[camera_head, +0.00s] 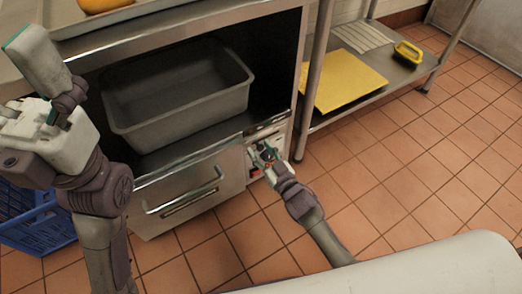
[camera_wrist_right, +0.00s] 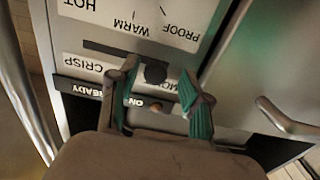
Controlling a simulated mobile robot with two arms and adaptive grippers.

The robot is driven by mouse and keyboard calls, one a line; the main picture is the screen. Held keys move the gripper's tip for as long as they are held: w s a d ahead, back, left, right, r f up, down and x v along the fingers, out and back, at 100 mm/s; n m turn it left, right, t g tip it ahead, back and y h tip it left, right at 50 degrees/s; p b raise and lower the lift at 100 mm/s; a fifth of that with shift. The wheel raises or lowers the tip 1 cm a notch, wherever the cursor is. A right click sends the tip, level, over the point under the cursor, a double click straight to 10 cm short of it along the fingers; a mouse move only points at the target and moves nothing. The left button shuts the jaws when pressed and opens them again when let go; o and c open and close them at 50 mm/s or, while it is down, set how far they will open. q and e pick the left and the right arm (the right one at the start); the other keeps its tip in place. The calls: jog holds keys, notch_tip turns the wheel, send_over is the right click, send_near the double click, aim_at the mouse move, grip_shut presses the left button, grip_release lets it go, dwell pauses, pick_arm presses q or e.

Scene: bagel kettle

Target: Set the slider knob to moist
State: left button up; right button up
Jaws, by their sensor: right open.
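The control panel (camera_head: 279,133) is on the front of the steel cabinet, right of its drawer.
A grey tub (camera_head: 180,125) sits in the open cabinet above the closed drawer (camera_head: 185,190). A blue crate (camera_head: 42,235) stands on the floor at left. A shelf at right holds a yellow board (camera_head: 345,80). An orange ON light (camera_wrist_right: 157,107) shows on the panel.

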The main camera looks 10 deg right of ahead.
jog(key=v, duration=1.2)
